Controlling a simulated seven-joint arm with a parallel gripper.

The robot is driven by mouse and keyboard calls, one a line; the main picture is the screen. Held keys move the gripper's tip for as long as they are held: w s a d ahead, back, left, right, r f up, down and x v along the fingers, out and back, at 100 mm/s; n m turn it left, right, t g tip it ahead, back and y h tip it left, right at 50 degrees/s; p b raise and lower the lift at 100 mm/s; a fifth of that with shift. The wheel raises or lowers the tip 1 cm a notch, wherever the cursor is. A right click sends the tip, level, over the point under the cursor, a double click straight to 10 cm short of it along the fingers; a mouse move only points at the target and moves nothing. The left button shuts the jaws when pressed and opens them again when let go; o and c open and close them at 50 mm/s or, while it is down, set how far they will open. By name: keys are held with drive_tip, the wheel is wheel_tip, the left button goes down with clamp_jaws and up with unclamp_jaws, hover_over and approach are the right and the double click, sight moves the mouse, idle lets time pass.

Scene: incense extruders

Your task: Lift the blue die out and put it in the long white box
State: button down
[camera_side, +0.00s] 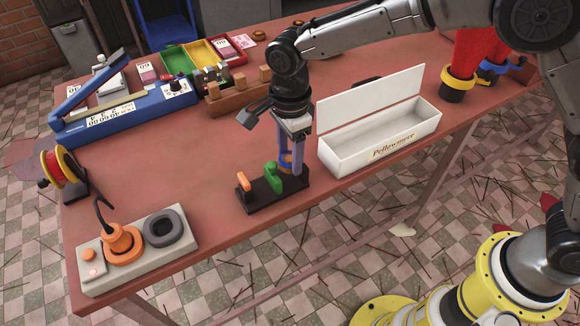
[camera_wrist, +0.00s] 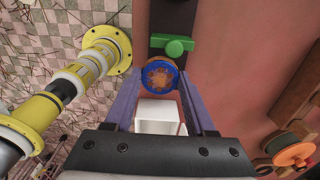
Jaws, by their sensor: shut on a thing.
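The blue die (camera_wrist: 160,76), round with an orange-brown face, is between the fingertips of my gripper (camera_wrist: 158,82), which is shut on it. In the side view my gripper (camera_side: 289,163) points down at the right end of a black rack (camera_side: 262,200), and the blue die (camera_side: 286,157) is partly hidden by the fingers. I cannot tell whether the die is clear of the rack. The rack also holds a green die (camera_side: 274,176) and an orange one (camera_side: 243,181). The long white box (camera_side: 385,146) stands right of the rack, lid open, seemingly empty.
A grey tray (camera_side: 165,259) with an orange burner-like piece and a dark ring is at the front left. A blue sealer (camera_side: 130,115), coloured trays (camera_side: 195,57) and a wooden block (camera_side: 235,98) stand behind. The table's front edge is close to the rack and box.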

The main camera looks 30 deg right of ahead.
wheel_tip(320, 180, up, 12)
drive_tip(key=shift+f, duration=0.25)
idle(1.6)
idle(0.5)
wheel_tip(320, 180, up, 5)
drive_tip(key=m, duration=0.9)
hover_over(401, 123)
drive_tip(key=s+a, duration=0.3)
drive_tip(key=f, duration=1.8)
drive_tip(key=shift+w+a+f, duration=0.15)
drive_tip(key=shift+w+a, duration=0.1)
drive_tip(key=shift+a, duration=0.15)
drive_tip(key=shift+f, duration=2.45)
drive_tip(key=shift+f, duration=0.1)
